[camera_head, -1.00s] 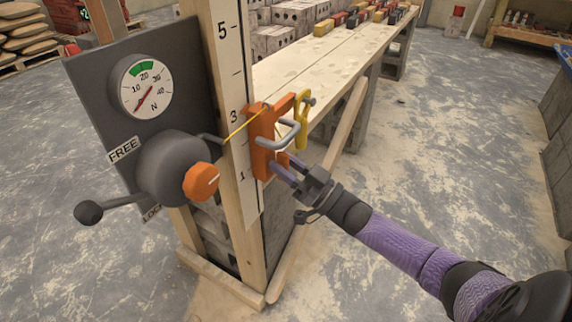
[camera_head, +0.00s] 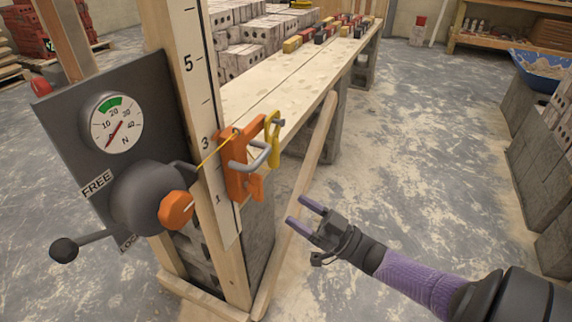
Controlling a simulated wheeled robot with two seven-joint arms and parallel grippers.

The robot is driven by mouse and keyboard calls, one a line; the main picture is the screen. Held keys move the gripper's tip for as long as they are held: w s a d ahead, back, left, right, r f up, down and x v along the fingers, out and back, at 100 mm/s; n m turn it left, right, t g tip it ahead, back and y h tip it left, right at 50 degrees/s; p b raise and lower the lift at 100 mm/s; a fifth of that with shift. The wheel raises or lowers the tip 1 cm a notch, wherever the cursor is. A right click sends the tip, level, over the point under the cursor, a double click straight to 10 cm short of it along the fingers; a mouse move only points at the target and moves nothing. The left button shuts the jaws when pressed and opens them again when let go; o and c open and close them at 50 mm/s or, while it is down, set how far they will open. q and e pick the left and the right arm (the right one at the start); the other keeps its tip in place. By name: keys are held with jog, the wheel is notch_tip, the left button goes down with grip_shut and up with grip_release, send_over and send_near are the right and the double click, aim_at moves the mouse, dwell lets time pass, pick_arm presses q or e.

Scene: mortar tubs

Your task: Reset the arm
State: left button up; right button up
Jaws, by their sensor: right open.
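My right gripper (camera_head: 300,215) is open and empty, with its two purple fingers spread. It hangs in free air to the right of and below an orange bracket (camera_head: 236,168). The bracket sits against the numbered wooden post (camera_head: 197,100) and carries a grey metal handle (camera_head: 252,160) and a yellow hook (camera_head: 273,140). A yellow cord runs from the bracket toward the dark drum. My right arm comes in from the lower right. My left gripper is not in view.
A dark panel with a dial (camera_head: 116,123), an orange knob (camera_head: 175,210) and a black-balled lever (camera_head: 64,250) stands at left. A wooden bench (camera_head: 270,85) bears blocks. A slanted brace (camera_head: 300,190) stands behind my gripper. Grey blocks (camera_head: 540,150) line the right edge. Open floor lies between.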

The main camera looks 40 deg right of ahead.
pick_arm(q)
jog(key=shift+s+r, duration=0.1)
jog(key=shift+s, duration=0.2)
